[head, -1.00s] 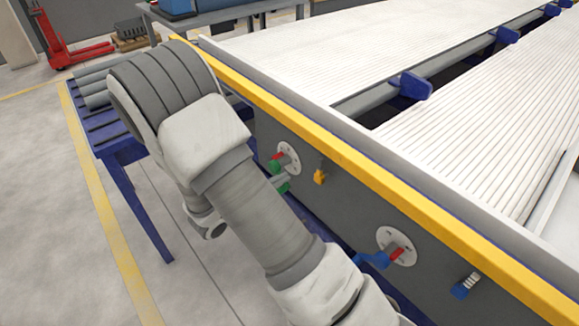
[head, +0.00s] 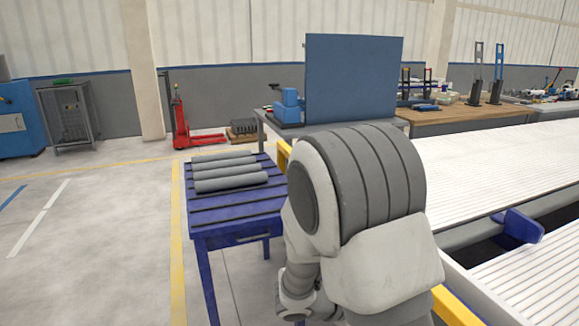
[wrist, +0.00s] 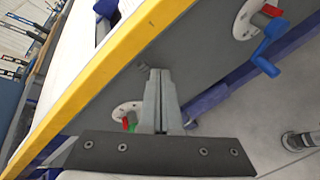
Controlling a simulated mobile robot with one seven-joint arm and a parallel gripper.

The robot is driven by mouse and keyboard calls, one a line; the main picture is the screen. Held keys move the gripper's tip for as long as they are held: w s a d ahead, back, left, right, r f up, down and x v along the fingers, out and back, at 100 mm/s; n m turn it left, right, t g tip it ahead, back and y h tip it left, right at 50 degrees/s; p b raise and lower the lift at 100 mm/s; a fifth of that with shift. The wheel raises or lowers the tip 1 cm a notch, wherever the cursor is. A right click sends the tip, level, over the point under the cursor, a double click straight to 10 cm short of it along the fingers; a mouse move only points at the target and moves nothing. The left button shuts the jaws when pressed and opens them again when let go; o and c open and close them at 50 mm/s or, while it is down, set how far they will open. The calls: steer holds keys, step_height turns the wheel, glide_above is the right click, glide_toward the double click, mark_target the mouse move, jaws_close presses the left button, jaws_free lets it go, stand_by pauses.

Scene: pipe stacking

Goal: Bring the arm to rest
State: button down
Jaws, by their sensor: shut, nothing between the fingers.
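My gripper (wrist: 160,100) shows in the wrist view with its two fingers together and nothing between them. It is in front of the grey side panel (wrist: 195,65) of the machine. In the head view my arm fills the centre right and bends downward; the gripper itself does not show there. Several grey pipes (head: 230,181) lie side by side on the blue slatted table (head: 205,232), left of my arm.
The machine's yellow edge (wrist: 100,85) runs diagonally across the wrist view. A valve with a blue and red handle (wrist: 266,38) sticks out of the panel, and another valve (wrist: 128,117) is partly behind the fingers. Open floor (head: 90,260) lies left of the table.

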steer(key=s+r+m+g+y, duration=0.3)
steer(key=s+r+m+y, duration=0.3)
steer(key=s+r+m, duration=0.4)
steer(key=s+a+r+m+t+y, duration=0.2)
steer(key=s+a+r+t+y, duration=0.3)
steer(key=s+a+r+y, duration=0.25)
step_height(320, 180, up, 21)
steer(key=h+p, duration=0.1)
steer(key=p, duration=2.1)
steer(key=shift+d+r, duration=0.15)
steer(key=shift+d, duration=0.3)
